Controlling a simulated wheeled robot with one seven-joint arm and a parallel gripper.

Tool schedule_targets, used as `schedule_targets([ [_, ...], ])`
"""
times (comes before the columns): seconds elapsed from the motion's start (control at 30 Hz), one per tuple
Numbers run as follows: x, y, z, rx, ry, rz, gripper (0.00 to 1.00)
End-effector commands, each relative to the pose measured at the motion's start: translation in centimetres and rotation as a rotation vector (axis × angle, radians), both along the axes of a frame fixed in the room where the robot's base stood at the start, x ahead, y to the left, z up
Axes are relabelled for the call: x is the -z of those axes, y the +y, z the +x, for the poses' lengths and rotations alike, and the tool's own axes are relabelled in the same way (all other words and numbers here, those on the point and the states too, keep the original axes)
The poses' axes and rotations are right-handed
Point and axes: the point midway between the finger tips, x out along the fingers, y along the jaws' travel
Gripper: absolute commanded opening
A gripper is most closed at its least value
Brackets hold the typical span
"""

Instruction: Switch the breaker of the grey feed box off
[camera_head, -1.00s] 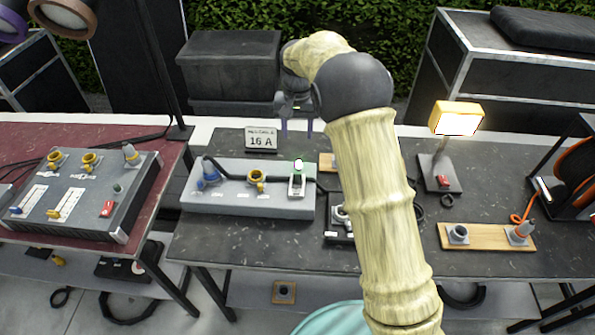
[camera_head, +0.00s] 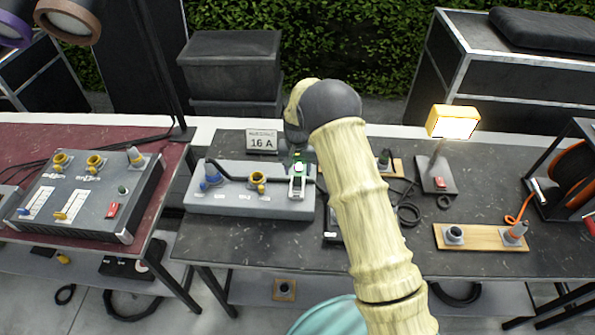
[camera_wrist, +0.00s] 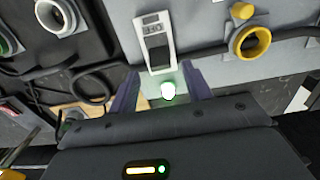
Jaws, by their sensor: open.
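The grey feed box (camera_head: 250,204) lies on the dark table. It has a blue plug, a yellow socket and, at its right end, a breaker (camera_head: 297,187) in a white frame. My gripper (camera_head: 300,160) is low over the breaker end of the box. In the wrist view my gripper (camera_wrist: 160,84) is open, its two purple fingers apart with the lamp between them. Whether the fingers touch the box is unclear.
A 16 A sign (camera_head: 262,141) stands behind the box. A second, larger panel (camera_head: 85,195) with a red switch is on the left table. A lit yellow lamp (camera_head: 453,122) and a wooden socket board (camera_head: 480,237) are to the right. Cables lie right of the box.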

Motion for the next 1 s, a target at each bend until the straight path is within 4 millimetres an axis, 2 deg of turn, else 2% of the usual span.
schedule_targets([
  [0.2,2.5,0.0,0.0,0.0,0.0,0.0,0.49],
  [0.53,3.0,0.0,0.0,0.0,-0.001,0.001,0.49],
  [0.57,3.0,0.0,0.0,0.0,-0.001,0.001,0.45],
  [0.77,3.0,0.0,0.0,0.0,-0.001,0.001,0.06],
  [1.0,3.0,0.0,0.0,0.0,-0.008,0.001,0.04],
])
